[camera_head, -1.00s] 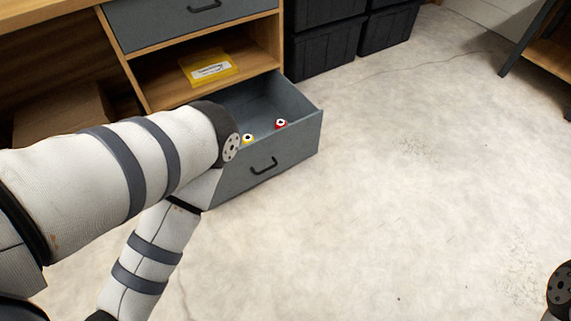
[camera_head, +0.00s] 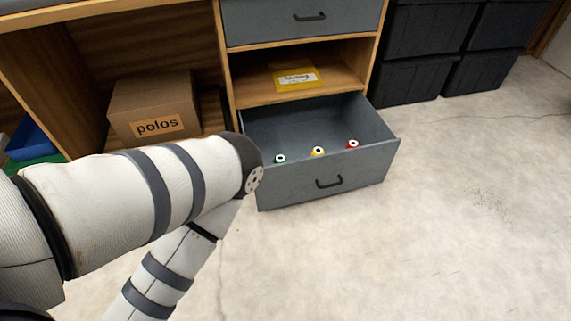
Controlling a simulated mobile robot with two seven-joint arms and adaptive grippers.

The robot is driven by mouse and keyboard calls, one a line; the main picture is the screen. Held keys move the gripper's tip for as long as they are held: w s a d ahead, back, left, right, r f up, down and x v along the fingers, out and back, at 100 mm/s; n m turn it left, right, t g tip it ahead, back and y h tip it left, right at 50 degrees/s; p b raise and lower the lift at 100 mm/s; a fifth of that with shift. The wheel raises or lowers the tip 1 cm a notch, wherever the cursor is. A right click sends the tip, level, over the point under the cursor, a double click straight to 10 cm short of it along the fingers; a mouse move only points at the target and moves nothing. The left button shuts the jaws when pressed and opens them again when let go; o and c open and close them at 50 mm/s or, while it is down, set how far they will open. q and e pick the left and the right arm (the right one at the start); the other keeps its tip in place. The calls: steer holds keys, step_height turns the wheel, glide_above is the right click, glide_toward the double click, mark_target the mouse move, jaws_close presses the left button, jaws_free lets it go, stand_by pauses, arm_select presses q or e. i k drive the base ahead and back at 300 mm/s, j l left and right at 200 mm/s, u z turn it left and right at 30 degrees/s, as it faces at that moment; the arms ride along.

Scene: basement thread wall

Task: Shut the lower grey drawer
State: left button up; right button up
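The lower grey drawer (camera_head: 290,187) stands pulled out from the wooden desk unit, near the middle of the view. It has a dark bar handle (camera_head: 329,182) on its front. Inside it are a green thread spool (camera_head: 280,159), a yellow spool (camera_head: 318,151) and a red spool (camera_head: 353,145). My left arm comes in from the left, and its elbow overlaps the drawer's left front corner in the picture; I cannot tell whether they touch. Neither gripper shows in the view.
An upper grey drawer (camera_head: 272,22) is shut above an open shelf with a yellow packet (camera_head: 296,77). A cardboard box (camera_head: 153,105) labelled "polos" sits under the desk at left. Black bins (camera_head: 408,58) stand at right. The concrete floor (camera_head: 450,220) in front and right is clear.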

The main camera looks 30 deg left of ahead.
mark_target(291, 130)
steer(key=k+j+u, duration=0.1)
steer(key=u, duration=0.5)
steer(key=l+u, duration=0.35)
steer(key=i+j, duration=0.25)
steer(key=i, duration=0.15)
